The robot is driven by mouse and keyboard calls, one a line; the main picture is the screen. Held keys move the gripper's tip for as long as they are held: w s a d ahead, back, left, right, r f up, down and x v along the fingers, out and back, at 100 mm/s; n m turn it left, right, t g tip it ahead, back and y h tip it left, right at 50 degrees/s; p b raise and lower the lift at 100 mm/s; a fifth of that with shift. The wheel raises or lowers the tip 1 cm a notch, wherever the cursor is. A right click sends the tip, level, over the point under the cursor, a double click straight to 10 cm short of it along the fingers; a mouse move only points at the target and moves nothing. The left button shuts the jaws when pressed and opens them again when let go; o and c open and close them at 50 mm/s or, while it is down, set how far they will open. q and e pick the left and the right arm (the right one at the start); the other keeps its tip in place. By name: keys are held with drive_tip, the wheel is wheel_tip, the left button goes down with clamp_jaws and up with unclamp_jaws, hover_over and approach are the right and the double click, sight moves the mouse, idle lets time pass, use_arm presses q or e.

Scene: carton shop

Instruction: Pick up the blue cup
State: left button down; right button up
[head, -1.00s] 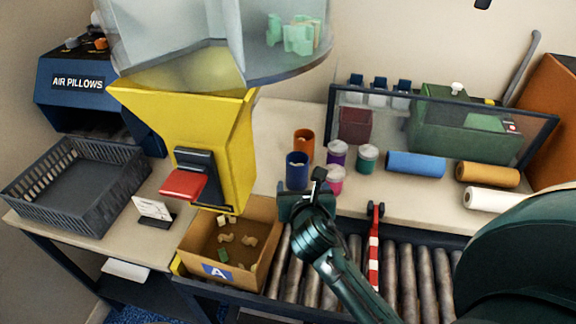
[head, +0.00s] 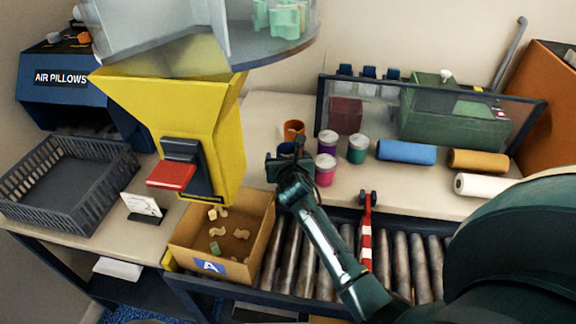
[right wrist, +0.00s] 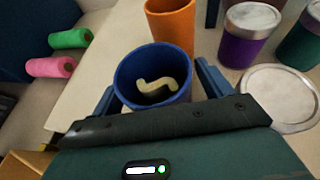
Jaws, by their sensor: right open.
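The blue cup (right wrist: 184,98) stands upright in the right wrist view, with a pale curved piece (right wrist: 158,84) inside it. In the head view only a bit of the blue cup (head: 285,148) shows behind my right gripper (head: 289,165). My right gripper also shows in the right wrist view (right wrist: 156,92); it is open, with one finger on each side of the cup's near part. I cannot tell whether the fingers touch it. My left gripper is in neither view.
An orange cup (head: 293,129) stands just behind the blue cup. Purple (head: 327,143), pink (head: 325,170) and teal (head: 357,149) lidded jars stand close on the right. A yellow hopper (head: 215,125) rises at left. A carton (head: 262,248) and rollers (head: 399,265) lie in front.

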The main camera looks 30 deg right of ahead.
drive_tip(key=shift+c, duration=0.4)
drive_tip(key=c, duration=1)
wheel_tip(320, 180, up, 10)
drive_tip(key=shift+r+p, duration=0.1)
drive_tip(key=shift+p, duration=0.9)
